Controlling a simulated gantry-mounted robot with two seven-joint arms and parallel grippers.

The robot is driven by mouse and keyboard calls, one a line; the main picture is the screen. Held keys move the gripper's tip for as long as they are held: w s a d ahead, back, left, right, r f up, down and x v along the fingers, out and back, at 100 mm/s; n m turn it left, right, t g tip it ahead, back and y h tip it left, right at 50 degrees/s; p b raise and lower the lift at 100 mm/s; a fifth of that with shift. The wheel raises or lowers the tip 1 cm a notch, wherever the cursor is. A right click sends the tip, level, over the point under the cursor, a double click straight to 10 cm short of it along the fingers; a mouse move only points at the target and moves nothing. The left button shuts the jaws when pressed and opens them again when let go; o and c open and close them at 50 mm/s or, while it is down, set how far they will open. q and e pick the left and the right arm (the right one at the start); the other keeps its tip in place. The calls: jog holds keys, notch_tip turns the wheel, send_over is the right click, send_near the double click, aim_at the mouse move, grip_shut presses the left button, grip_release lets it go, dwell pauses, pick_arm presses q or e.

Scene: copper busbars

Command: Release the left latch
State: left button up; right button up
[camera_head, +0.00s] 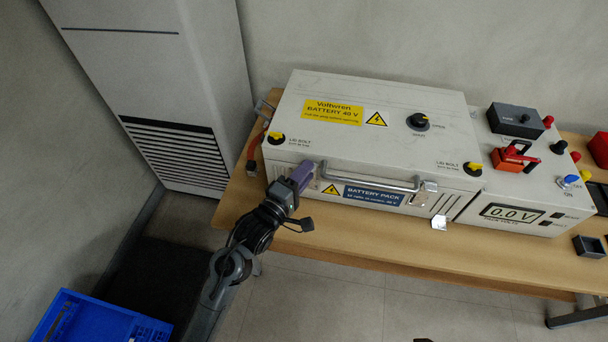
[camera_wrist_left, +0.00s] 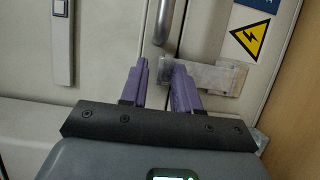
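The left latch (camera_wrist_left: 222,78) is a bare metal plate in the left wrist view, lying along the front of the battery box (camera_head: 330,130), close to the lid seam. In the head view my gripper covers it. My left gripper (camera_head: 303,172) has purple fingers at the front left of the box, beside the left end of the handle. In the wrist view its fingers (camera_wrist_left: 161,70) stand apart with a gap, the right one overlapping the latch plate. I cannot tell whether they touch it. My right gripper is not recognisable in view.
The metal handle (camera_head: 375,181) runs along the box front. Lid bolt knobs (camera_head: 276,138) sit at the lid's front corners. A red switch (camera_head: 515,157) and a voltage display (camera_head: 511,213) are on the right unit.

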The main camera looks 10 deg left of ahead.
pick_arm(q)
grip_shut()
dwell(1.4)
